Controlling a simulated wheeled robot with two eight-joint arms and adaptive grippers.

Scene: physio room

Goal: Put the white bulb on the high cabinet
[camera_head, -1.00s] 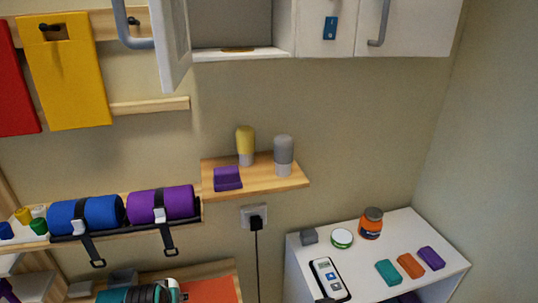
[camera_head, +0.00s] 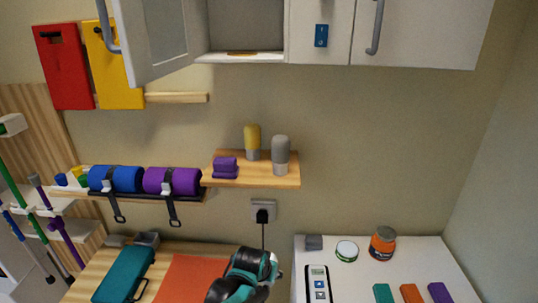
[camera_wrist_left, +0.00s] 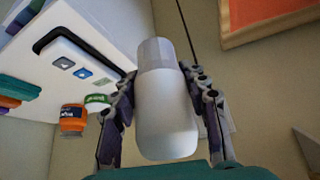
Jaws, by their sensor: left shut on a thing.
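A white bulb (camera_wrist_left: 166,110) with a grey-white collar fills the middle of the left wrist view. My left gripper (camera_wrist_left: 165,84) is shut on it, with one finger on each side. In the head view my left arm's black and teal end (camera_head: 248,275) is low, in front of the orange mat; the bulb cannot be made out there. The high cabinet (camera_head: 270,58) is on the wall at the top, well above the arm. Its left door (camera_head: 165,40) stands open, and a flat yellowish disc (camera_head: 241,53) lies inside. My right gripper is not in view.
A white unit (camera_head: 415,255) at lower right carries jars and small blocks. The wall between shelf and cabinet is clear.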

